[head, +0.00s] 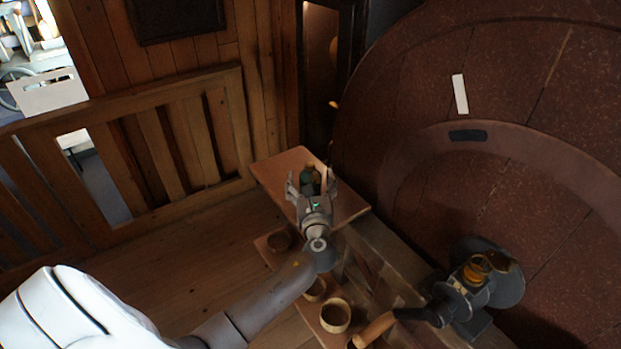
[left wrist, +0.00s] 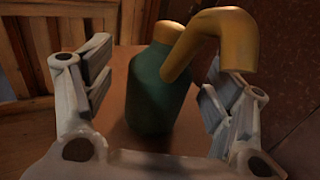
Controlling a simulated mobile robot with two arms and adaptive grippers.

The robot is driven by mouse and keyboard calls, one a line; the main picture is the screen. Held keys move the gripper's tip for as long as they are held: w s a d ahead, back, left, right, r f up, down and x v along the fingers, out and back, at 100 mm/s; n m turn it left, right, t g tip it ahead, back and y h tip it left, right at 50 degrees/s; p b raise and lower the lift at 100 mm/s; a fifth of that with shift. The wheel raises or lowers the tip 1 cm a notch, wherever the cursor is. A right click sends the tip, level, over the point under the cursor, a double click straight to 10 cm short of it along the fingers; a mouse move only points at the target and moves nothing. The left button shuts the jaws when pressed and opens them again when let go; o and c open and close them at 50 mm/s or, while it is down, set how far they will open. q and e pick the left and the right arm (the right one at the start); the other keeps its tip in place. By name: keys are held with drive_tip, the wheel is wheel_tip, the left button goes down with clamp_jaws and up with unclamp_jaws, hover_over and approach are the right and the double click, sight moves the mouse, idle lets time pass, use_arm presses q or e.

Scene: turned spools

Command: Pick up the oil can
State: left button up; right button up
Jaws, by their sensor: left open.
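The oil can has a dark green body and a bent yellow-brown spout. It stands upright on a small wooden shelf top (head: 275,172). In the left wrist view the oil can (left wrist: 160,92) is between my left gripper's two fingers, with a visible gap on the left side. My left gripper (head: 311,184) is open around or just in front of the can. In the head view the oil can (head: 307,176) is partly hidden by the gripper. Contact with the fingers cannot be told. My right gripper is not in view.
Wooden bowls (head: 335,315) sit on lower shelves below the arm. A metal device with a wooden handle (head: 374,330) stands at the lower right. A large round reddish-brown wheel (head: 480,150) rises close on the right. A wooden railing (head: 150,150) runs behind at left.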

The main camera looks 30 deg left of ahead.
use_arm(q)
drive_tip(key=shift+x, duration=0.85)
drive_tip(key=c, duration=1.1)
drive_tip(key=shift+c, duration=0.2)
